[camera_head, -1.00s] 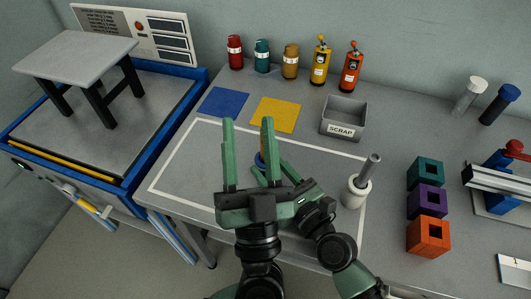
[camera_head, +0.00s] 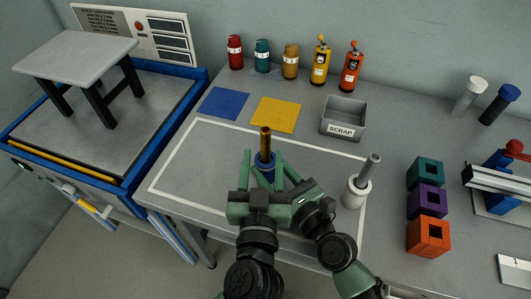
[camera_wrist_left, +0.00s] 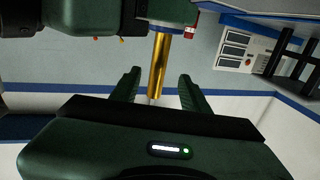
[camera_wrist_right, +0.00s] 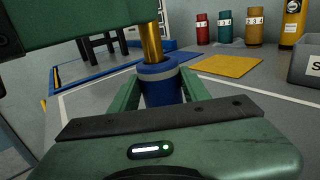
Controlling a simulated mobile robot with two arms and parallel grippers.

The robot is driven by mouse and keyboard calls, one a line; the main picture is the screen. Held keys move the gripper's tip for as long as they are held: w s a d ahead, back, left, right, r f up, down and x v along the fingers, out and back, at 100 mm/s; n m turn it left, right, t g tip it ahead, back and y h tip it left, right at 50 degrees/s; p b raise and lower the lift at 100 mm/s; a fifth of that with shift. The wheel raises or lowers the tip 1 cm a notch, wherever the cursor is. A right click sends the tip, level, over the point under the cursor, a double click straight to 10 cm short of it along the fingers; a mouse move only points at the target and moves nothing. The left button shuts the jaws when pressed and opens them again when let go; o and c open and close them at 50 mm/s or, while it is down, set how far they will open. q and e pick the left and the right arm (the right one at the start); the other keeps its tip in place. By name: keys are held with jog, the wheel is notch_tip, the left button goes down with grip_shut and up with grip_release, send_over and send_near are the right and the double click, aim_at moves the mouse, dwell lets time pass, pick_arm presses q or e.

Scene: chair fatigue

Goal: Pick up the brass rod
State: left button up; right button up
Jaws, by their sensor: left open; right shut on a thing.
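The brass rod (camera_head: 266,141) stands upright in a blue holder (camera_head: 264,160) with a grey band. The rod rises from the holder in the right wrist view (camera_wrist_right: 151,42). My right gripper (camera_wrist_right: 160,88) is shut on the blue holder, one finger on each side. My left gripper (camera_head: 261,153) is open, partly overlapping the right one in the head view. In the left wrist view, the rod (camera_wrist_left: 159,65) shows between the left gripper's two spread fingers (camera_wrist_left: 159,75), touching neither visibly. The rod's lower end is hidden in the holder.
A white holder with a grey rod (camera_head: 356,191) stands to the right. The scrap bin (camera_head: 344,114), a yellow mat (camera_head: 275,115) and a blue mat (camera_head: 224,102) lie behind. Coloured blocks (camera_head: 428,237) are farther right. The white-outlined area at left is clear.

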aim_at(265, 149)
pick_arm(q)
jog(key=w, duration=0.5)
jog(key=shift+d+f, duration=0.3)
grip_shut()
